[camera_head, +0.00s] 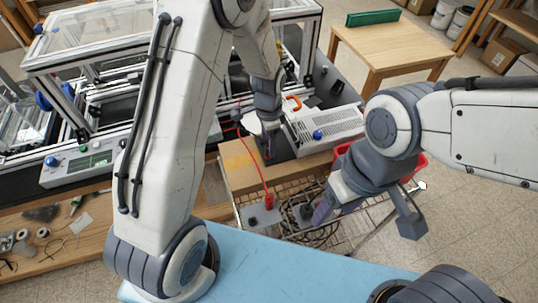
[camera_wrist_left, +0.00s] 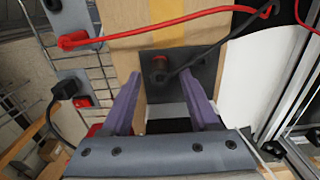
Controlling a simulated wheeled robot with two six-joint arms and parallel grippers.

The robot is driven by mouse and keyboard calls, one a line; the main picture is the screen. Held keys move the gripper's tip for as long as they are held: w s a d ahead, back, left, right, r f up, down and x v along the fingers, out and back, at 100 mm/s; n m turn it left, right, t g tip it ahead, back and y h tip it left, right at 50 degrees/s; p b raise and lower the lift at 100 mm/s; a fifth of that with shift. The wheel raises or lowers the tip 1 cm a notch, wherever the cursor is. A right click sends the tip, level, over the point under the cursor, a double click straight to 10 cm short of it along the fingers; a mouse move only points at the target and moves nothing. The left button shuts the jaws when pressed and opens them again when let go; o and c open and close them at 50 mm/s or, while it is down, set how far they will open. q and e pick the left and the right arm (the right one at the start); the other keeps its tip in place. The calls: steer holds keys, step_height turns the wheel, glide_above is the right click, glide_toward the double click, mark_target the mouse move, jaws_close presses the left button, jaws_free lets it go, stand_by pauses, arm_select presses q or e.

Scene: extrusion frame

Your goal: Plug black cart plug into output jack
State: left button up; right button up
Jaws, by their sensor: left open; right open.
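My left gripper (camera_head: 268,150) points down over the wooden board, open. In the left wrist view its purple fingers (camera_wrist_left: 163,108) stand apart with nothing between their tips. I cannot tell whether this is the output jack. A black plug (camera_wrist_left: 62,88) sits at a grey plate on the cart; a black plug (camera_head: 307,211) also shows there in the head view. My right gripper (camera_head: 366,212) is open and empty, right of that plug.
A red plug (camera_wrist_left: 72,40) with a red cable sits on another grey plate (camera_head: 256,217). The wire cart (camera_head: 345,228) holds coiled cables. A white box with an orange handle (camera_head: 325,127) stands behind. The extrusion frame (camera_head: 100,60) fills the left; a blue surface (camera_head: 270,270) lies in front.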

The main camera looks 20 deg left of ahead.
arm_select(q)
step_height(320, 180, down, 2)
steer(key=shift+f+b, duration=0.2)
steer(key=shift+b, duration=0.25)
arm_select(e)
steer(key=shift+f, duration=0.8)
steer(key=shift+r, duration=0.2)
arm_select(q)
jaws_close()
stand_by(1.1)
steer(key=shift+r, duration=0.15)
steer(key=shift+r+p, duration=2.65)
steer(key=shift+r, duration=0.3)
arm_select(e)
steer(key=shift+r, duration=2.5)
